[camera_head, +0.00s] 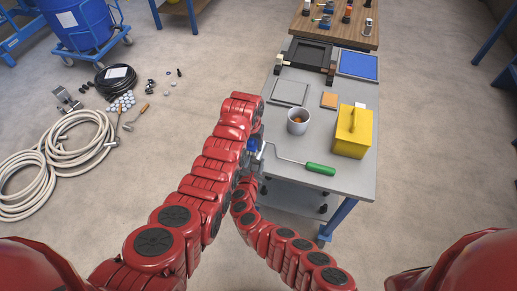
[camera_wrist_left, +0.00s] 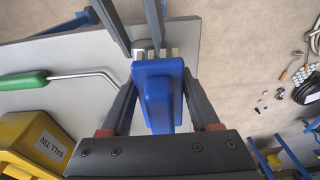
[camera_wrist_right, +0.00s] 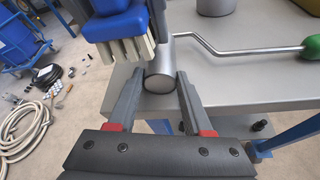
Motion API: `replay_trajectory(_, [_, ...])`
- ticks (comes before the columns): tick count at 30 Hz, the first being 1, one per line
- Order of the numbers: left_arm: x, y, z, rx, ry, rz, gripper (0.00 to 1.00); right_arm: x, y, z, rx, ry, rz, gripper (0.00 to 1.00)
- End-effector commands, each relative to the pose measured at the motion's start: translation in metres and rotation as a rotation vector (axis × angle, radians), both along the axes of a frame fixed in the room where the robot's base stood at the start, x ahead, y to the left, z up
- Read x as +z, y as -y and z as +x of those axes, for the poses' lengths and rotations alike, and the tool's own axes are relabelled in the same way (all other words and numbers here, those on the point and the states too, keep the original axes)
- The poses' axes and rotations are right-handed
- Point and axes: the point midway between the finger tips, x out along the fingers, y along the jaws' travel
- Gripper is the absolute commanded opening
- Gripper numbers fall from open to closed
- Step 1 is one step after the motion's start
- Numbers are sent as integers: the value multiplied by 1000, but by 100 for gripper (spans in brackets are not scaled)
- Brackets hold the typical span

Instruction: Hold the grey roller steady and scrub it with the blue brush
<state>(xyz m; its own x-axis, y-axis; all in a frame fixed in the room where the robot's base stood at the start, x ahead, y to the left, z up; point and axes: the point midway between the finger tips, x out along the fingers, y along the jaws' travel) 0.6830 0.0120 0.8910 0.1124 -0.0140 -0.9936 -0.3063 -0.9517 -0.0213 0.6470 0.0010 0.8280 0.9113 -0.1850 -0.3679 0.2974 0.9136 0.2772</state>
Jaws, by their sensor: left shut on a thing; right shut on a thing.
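The grey roller (camera_wrist_right: 160,78) lies at the left edge of the table, with a bent metal rod (camera_head: 283,156) and a green handle (camera_head: 320,169) reaching right over the tabletop. My right gripper (camera_wrist_right: 162,80) is shut on the roller, one finger on each side. My left gripper (camera_wrist_left: 150,60) is shut on the blue brush (camera_wrist_left: 158,92). The brush's pale bristles (camera_wrist_right: 125,48) point down at the roller in the right wrist view, just above or touching it; I cannot tell which. In the head view my arms mostly hide the roller, and the brush (camera_head: 252,146) shows only as a small blue patch.
On the grey table (camera_head: 270,190) stand a white cup (camera_head: 298,121), a yellow tin (camera_head: 353,131), an orange block (camera_head: 329,100), a grey panel (camera_head: 290,92) and a blue-topped tray (camera_head: 358,64). A black tray (camera_head: 308,53) stands at the back. Coiled hose (camera_head: 60,165) lies on the floor at left.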

Motion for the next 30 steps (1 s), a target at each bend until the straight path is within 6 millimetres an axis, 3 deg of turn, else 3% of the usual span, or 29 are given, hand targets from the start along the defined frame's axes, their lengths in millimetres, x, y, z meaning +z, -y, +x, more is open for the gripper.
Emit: replay_trajectory(30, [106,0,-5,0,6,-2,0,0,0,0,0,0,0,0])
